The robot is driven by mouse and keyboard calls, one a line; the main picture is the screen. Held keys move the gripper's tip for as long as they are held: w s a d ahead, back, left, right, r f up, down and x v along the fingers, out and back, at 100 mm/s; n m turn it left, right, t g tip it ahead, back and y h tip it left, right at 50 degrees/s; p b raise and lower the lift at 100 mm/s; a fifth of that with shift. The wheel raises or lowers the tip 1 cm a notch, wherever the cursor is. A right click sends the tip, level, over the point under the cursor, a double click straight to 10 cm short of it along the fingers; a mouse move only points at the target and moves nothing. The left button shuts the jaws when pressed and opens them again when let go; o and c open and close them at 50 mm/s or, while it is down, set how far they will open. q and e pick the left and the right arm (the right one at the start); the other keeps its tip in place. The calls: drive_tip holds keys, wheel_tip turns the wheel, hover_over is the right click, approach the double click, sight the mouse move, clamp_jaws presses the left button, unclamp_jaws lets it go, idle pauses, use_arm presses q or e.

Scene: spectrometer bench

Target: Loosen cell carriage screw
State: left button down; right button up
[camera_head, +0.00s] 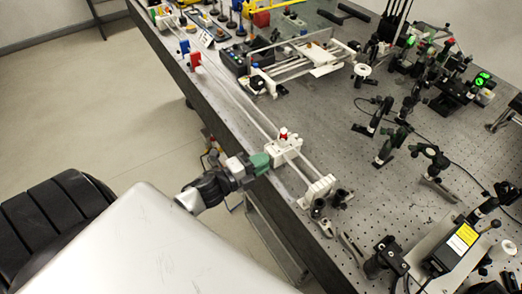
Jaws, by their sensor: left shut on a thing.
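A white cell carriage (285,150) sits on the long pair of pale rails (240,100) near the left edge of the bench. A small red-topped part (284,133) stands on top of it. My left gripper (263,162) has its green fingers against the left side of the carriage. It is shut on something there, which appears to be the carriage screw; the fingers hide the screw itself. My right gripper is not in view.
A white end block (319,188) with dark round knobs holds the near end of the rails. Dark optics posts (384,147) crowd the perforated bench (330,130) to the right. A white-framed stage (305,62) stands further back. The floor (90,105) left of the bench is clear.

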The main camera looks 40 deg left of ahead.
use_arm(q)
drive_tip(key=n+p, duration=0.2)
drive_tip(key=n, duration=0.3)
drive_tip(key=shift+n, duration=0.3)
idle(0.4)
drive_tip(key=c, duration=1.1)
unclamp_jaws()
drive_tip(key=shift+s, duration=0.1)
drive_tip(key=shift+b+v, duration=1.25)
drive_tip(key=shift+v, duration=4.15)
drive_tip(key=shift+f, duration=0.1)
